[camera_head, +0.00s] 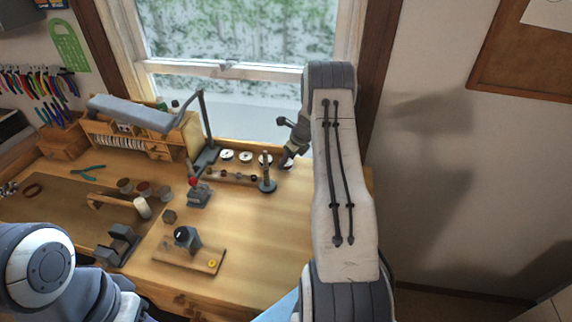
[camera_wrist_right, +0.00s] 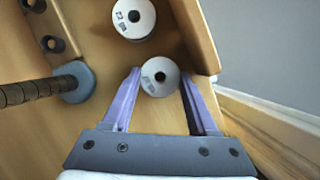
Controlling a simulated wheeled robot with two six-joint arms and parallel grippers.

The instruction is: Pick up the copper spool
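A spool (camera_wrist_right: 160,76) with a white labelled end facing up sits between the fingertips of my right gripper (camera_wrist_right: 160,80) in the right wrist view. The fingers are open on either side of it, with small gaps showing. A second white-topped spool (camera_wrist_right: 133,18) stands beyond it. In the head view the row of spools (camera_head: 246,156) stands at the back of the bench, and my right gripper (camera_head: 289,157) is over its right end, partly covering the last one. The wire colour is hidden under the white ends, so I cannot tell copper by colour. My left gripper is not visible.
A dark ridged post on a round blue-grey base (camera_wrist_right: 75,82) stands left of the gripper; it also shows in the head view (camera_head: 267,184). A wooden edge (camera_wrist_right: 196,35) runs close on the right. A desk lamp (camera_head: 135,112) stands left of the spools. The front right bench is clear.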

